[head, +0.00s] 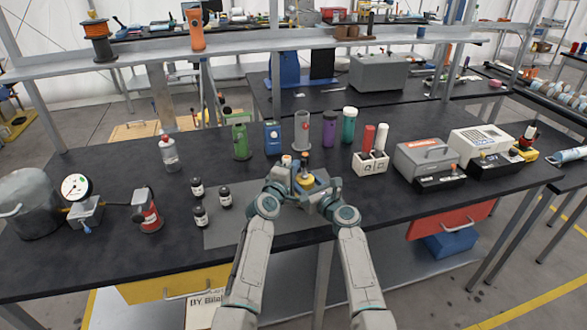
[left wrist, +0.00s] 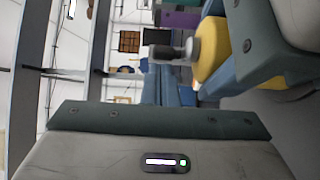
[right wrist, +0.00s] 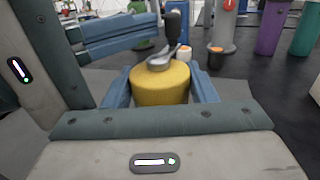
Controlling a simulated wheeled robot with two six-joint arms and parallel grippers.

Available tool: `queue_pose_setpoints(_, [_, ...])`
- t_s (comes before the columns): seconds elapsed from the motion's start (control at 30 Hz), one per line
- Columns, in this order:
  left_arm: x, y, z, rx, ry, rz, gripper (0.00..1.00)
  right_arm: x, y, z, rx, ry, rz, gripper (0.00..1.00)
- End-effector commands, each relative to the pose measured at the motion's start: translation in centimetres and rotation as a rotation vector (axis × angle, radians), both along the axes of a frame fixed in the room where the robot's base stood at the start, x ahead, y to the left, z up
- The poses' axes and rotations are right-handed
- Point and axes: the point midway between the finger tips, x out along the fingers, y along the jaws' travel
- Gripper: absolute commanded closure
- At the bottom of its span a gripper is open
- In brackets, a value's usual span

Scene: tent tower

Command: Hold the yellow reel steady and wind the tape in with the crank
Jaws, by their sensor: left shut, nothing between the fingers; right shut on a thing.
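The yellow reel (head: 307,182) stands on the grey mat at the front of the bench, partly hidden by my grippers. In the right wrist view the reel (right wrist: 160,86) sits between the blue fingers of my right gripper (right wrist: 160,92), which is shut on it. A metal crank with an upright black handle (right wrist: 172,27) is on its top. My left gripper (head: 287,172) is shut and empty beside the crank; its blue fingers (right wrist: 120,35) show left of the handle. In the left wrist view the handle (left wrist: 163,52) lies close to those fingers. I cannot make out the tape.
Behind the grippers stand a green canister (head: 241,142), a blue one (head: 272,138), a grey cylinder (head: 302,133) and a purple one (head: 330,130). A white holder (head: 370,164) stands to the right.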

Motion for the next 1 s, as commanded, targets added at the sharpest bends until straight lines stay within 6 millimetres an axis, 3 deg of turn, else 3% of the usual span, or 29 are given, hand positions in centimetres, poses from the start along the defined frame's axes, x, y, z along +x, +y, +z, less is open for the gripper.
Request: queue_pose_setpoints(1.0, [0.71,-0.12,-0.04,0.001,0.005,-0.183,1.00,-0.03,0.05,-0.05,0.000,0.001,0.001,0.87])
